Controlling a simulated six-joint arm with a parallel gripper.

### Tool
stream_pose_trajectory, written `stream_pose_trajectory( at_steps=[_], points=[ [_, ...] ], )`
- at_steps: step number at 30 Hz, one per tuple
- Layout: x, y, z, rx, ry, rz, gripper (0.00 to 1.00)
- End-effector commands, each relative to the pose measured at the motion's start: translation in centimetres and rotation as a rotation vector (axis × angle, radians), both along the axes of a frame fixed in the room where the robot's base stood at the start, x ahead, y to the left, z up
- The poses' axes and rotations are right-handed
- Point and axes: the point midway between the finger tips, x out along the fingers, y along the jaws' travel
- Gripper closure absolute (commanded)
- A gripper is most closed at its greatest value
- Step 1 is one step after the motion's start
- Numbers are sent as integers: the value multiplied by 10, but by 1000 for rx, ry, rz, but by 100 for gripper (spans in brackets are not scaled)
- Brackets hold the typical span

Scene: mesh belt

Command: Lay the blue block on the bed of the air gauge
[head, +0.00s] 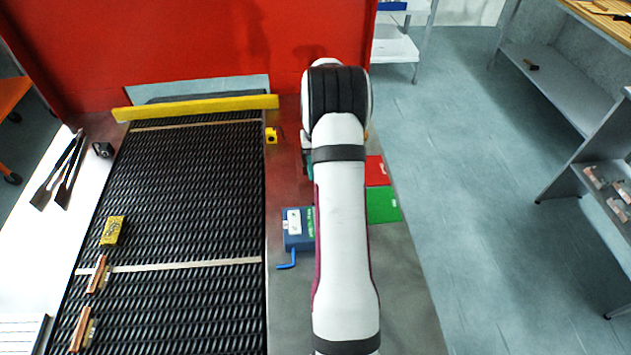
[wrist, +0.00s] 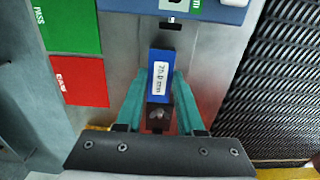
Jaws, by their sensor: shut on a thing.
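The blue block (wrist: 160,60), with a white label and a dark near end, is between the teal fingers of my gripper (wrist: 162,78) in the wrist view. The fingers press its two sides. In the head view my arm hides the block, and only a bit of teal shows beside the wrist. The air gauge (head: 298,240) is a blue box with a pale top panel and a blue hose, left of my forearm. Its edge also shows at the top of the wrist view (wrist: 225,12), ahead of the block and apart from it. Its bed is mostly cut off there.
A green pad marked PASS (head: 383,205) and a red pad (head: 376,171) lie right of my arm. The black mesh belt (head: 190,200) runs at left, with a yellow block (head: 113,231) and copper-coloured pieces (head: 98,275) on it. A yellow bar (head: 195,106) crosses its far end.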

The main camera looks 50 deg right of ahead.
Motion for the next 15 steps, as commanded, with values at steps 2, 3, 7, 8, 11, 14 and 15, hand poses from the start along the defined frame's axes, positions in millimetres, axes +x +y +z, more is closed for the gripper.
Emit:
stream_pose_trajectory(
  at_steps=[2,3,7,8,11,14,15],
  points=[
    [9,2,-6,0,0,2,100],
    [11,2,-10,0,0,1,100],
    [11,3,-36,1,1,1,100],
    [11,2,-40,1,1,1,100],
    [11,2,-47,-1,-1,1,100],
    [11,2,-46,-2,-2,1,100],
    [11,2,-46,-2,-2,1,100]
  ],
)
